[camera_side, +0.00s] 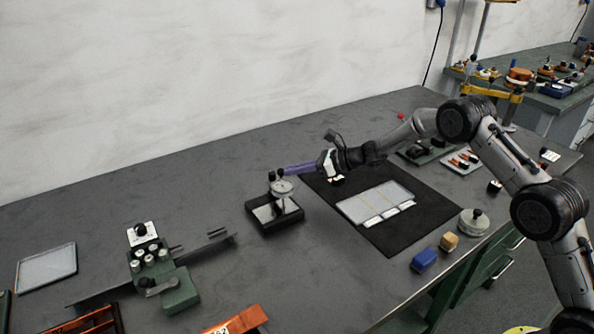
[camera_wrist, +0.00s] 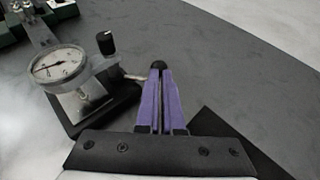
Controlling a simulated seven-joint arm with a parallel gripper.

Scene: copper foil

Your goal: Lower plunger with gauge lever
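The dial gauge (camera_wrist: 58,64) has a round white face and stands on a dark square base (camera_side: 250,212) with a bright plate on it. It also shows in the side view (camera_side: 283,187). A black knob (camera_wrist: 106,43) rises beside the dial. A thin lever (camera_wrist: 134,77) sticks out from the gauge toward my fingers. My gripper (camera_wrist: 157,70) has long purple fingers whose tips are together at a small dark round knob, which appears to be at the lever's end. The plunger cannot be made out.
A black mat (camera_side: 408,237) with a pale tray (camera_side: 347,208) lies right of the gauge. A green fixture (camera_side: 180,290) stands at the front left. A blue block (camera_side: 424,260), a tan block (camera_side: 449,241) and a round tin (camera_side: 473,222) sit near the right edge.

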